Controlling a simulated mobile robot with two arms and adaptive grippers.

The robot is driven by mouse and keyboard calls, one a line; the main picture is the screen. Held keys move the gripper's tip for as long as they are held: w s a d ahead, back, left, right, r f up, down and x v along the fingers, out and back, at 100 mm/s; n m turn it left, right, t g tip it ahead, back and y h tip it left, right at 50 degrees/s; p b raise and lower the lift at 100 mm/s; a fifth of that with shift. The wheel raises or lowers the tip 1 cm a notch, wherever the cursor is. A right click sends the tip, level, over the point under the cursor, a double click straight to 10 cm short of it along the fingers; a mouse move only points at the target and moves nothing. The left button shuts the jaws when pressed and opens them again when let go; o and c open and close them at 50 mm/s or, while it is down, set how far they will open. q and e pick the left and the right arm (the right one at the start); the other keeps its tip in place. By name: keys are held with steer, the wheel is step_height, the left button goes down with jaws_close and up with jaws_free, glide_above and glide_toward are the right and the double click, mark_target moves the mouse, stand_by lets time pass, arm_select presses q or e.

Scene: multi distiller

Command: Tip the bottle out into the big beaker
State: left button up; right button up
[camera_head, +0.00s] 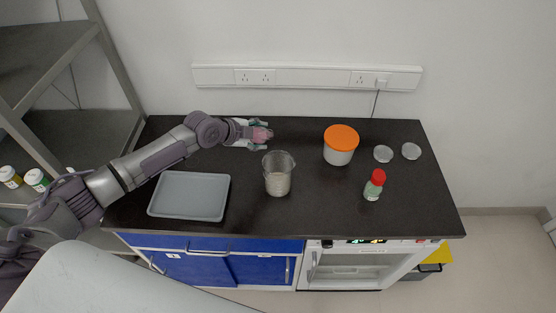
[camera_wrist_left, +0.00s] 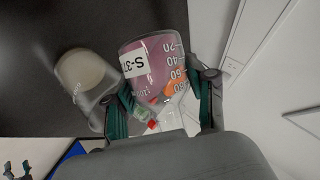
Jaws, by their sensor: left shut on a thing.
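My left gripper (camera_head: 258,134) is shut on a clear graduated bottle with pink contents (camera_head: 264,134), near the back of the black worktop. In the left wrist view the bottle (camera_wrist_left: 152,68) sits between the two green-padded fingers and shows a white label and white scale marks. I cannot tell how far it is tilted. The big clear beaker (camera_head: 278,178), with pale contents, stands upright on the worktop, in front of and slightly right of the gripper, apart from the bottle. The beaker also shows left of the bottle in the left wrist view (camera_wrist_left: 85,76). My right gripper is not in view.
A grey tray (camera_head: 190,194) lies left of the beaker, under my left arm. To the right stand an orange-lidded tub (camera_head: 340,146), a red-capped bottle (camera_head: 374,185) and two round pale dishes (camera_head: 383,154). A wall socket strip (camera_head: 305,77) runs behind. The worktop's front right is clear.

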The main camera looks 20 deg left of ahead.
mark_target(259, 142)
arm_select(q)
steer(key=shift+s, duration=0.1)
stand_by(0.3)
steer(key=shift+w+a+f+y, duration=0.1)
steer(key=shift+w+f+y, duration=0.15)
steer(key=shift+f, duration=0.3)
steer(key=shift+s+f+m+t, duration=0.2)
steer(key=shift+f+m+t, duration=0.1)
steer(key=shift+f+y+b, duration=0.25)
steer(key=shift+f+b, duration=0.05)
steer(key=shift+f, duration=0.05)
steer(key=shift+w+f, duration=0.2)
steer(key=shift+f, duration=0.15)
steer(key=shift+s+a+f+y+b, duration=0.1)
steer(key=shift+s+f+y+b, duration=0.1)
steer(key=shift+f+y+b, duration=0.1)
steer(key=shift+w+r+m, duration=0.1)
steer(key=shift+m, duration=0.2)
steer(key=shift+w, duration=0.1)
